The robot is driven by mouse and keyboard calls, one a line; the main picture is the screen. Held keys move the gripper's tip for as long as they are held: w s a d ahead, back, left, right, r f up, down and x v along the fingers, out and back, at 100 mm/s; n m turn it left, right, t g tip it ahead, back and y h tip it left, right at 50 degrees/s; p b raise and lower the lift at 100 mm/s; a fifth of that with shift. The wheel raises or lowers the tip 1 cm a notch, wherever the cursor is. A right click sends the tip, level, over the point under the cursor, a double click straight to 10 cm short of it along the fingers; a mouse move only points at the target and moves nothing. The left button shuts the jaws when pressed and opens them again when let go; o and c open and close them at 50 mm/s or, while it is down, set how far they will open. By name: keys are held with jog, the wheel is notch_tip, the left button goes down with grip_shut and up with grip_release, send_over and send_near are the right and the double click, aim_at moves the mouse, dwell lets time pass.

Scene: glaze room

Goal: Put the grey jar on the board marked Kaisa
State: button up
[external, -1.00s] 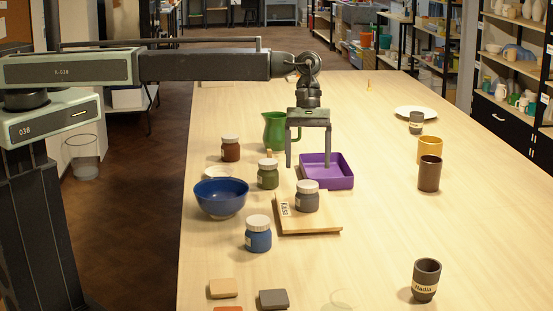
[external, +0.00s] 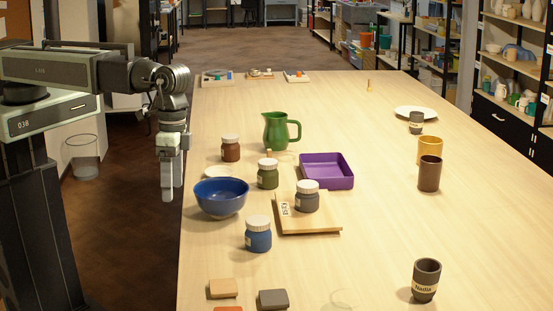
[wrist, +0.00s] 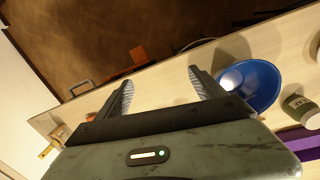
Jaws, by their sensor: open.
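The grey jar (external: 307,198) with a white lid stands upright on a light wooden board (external: 325,223). A label that looks like Kaisa (external: 285,208) is on the board's left side. My gripper (external: 172,196) is off the table's left edge, left of the blue bowl and well away from the jar. In the wrist view my gripper (wrist: 158,85) is open, with nothing between its fingers. The grey jar and the board do not show in the wrist view.
Close to the board are a blue jar (external: 258,236), a green jar (external: 268,174), a blue bowl (external: 221,197) and a purple tray (external: 342,184). A green jug (external: 279,131) and a brown jar (external: 230,149) stand behind. The table right of the board is clear up to the dark cups (external: 429,174).

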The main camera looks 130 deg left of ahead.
jog(key=s+d+m+y, duration=0.1)
jog(key=s+d+m, duration=0.5)
jog(key=s+d, duration=0.1)
jog(key=shift+s+d+m, duration=0.15)
jog(key=shift+s+m, duration=0.25)
jog(key=shift+s, duration=0.2)
